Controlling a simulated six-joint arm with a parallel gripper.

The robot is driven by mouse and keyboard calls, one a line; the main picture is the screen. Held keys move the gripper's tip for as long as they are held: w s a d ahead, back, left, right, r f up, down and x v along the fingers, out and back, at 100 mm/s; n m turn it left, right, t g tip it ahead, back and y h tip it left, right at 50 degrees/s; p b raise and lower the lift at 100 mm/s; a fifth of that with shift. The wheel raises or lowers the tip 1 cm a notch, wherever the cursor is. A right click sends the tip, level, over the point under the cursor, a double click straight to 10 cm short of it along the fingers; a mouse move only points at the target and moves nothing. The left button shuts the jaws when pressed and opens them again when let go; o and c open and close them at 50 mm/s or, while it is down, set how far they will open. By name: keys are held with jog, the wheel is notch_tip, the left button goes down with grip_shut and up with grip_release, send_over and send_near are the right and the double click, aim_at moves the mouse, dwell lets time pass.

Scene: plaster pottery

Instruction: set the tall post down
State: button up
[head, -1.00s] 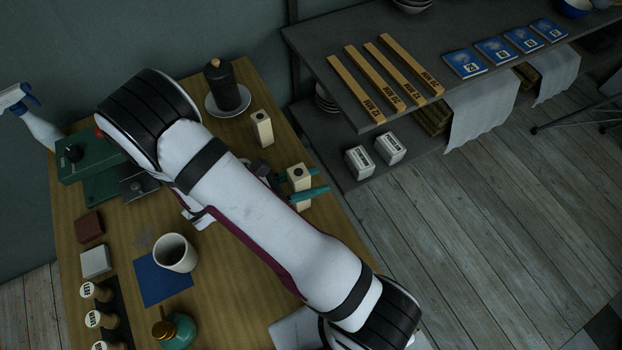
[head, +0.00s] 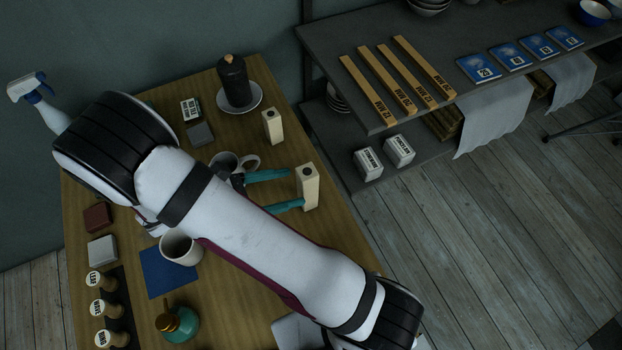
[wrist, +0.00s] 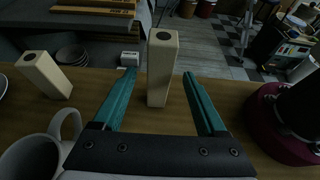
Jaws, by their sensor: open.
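The tall post (head: 308,190), pale with a dark hole in its top, stands upright on the wooden table (head: 341,250) near its right edge. It also shows in the wrist view (wrist: 161,75), ahead of my gripper between the lines of the fingers. My gripper (head: 297,188) is open, with its two teal fingers (wrist: 158,73) pointing at the post and a gap showing on either side of it. The fingertips are close to the post. A second, shorter-looking pale post (head: 272,127) stands farther back, also in the wrist view (wrist: 43,74) at left.
A white mug (wrist: 52,148) stands close to my gripper's left in the wrist view. A dark bottle (head: 233,80) on a saucer is at the back. A grey shelf (head: 455,118) stands beyond the table.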

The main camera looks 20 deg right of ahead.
jog(key=s+a+r+m+y, duration=0.2)
jog(key=s+r+m+y, duration=1)
jog(key=m, duration=1.1)
jog(key=s+y, duration=0.2)
jog(key=y, duration=0.1)
jog(key=shift+s+a+r+m, duration=0.25)
jog(key=shift+s+r+m, duration=0.05)
jog(key=shift+s+r, duration=0.05)
